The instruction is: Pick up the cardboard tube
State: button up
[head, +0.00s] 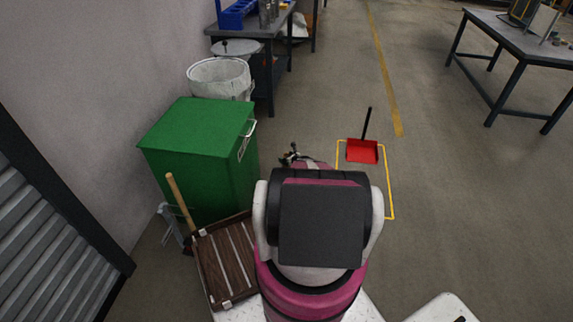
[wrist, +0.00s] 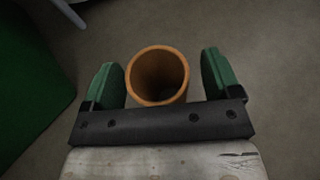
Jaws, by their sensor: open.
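The cardboard tube (wrist: 158,101) shows in the wrist view as an orange-brown hollow cylinder, seen into its open round end. My gripper (wrist: 164,78) is open, with one green-padded finger on each side of the tube. There is a gap between the tube and the right finger; the left finger is very close to its rim, and I cannot tell whether they touch. In the head view my arm hides most of the area, and I cannot make out the tube there.
A green bin (head: 190,150) stands just left of my arm, with a white-lined bin (head: 218,76) behind it. A wooden slatted crate (head: 228,262) is at lower left. A red dustpan (head: 362,151) lies ahead right.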

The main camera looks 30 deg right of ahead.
jog(key=c, duration=1)
jog(key=shift+r, duration=0.2)
